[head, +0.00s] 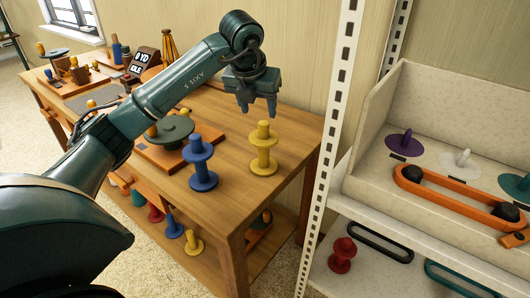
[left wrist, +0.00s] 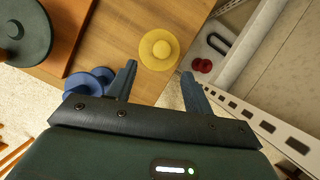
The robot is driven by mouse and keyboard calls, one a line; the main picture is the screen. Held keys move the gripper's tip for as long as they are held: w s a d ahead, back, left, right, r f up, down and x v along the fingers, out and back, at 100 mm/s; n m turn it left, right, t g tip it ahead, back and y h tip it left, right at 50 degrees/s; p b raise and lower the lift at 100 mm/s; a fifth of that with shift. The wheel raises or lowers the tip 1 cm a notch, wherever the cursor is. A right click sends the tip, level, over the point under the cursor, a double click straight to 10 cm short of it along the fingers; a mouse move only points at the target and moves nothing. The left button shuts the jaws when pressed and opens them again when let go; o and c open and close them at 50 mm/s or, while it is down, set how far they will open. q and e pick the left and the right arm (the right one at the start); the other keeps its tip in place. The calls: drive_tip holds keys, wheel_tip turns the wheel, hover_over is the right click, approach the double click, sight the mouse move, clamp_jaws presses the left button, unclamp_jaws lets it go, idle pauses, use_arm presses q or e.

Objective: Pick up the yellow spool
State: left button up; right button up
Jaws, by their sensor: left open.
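The yellow spool (head: 263,150) stands upright on the wooden table (head: 232,118), near its right end. In the left wrist view the yellow spool (left wrist: 159,49) shows from above, beyond and between the two fingertips. My left gripper (head: 258,112) is open and empty, pointing down just above and slightly left of the spool's top in the head view. Its fingers also show in the left wrist view (left wrist: 158,72), apart from each other. I cannot tell from the head view how much height separates the fingertips from the spool. My right gripper is not in view.
A blue spool (head: 202,165) stands left of the yellow one. A dark green disc (head: 170,131) on a wooden board lies behind it. A white perforated post (head: 333,110) rises right of the table. A lower shelf holds several small spools, including another yellow one (head: 194,243).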

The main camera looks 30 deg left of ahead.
sight(263, 123)
use_arm(q)
drive_tip(key=x, duration=0.8)
drive_tip(key=shift+w, duration=0.45)
drive_tip(key=shift+c, duration=0.4)
clamp_jaws()
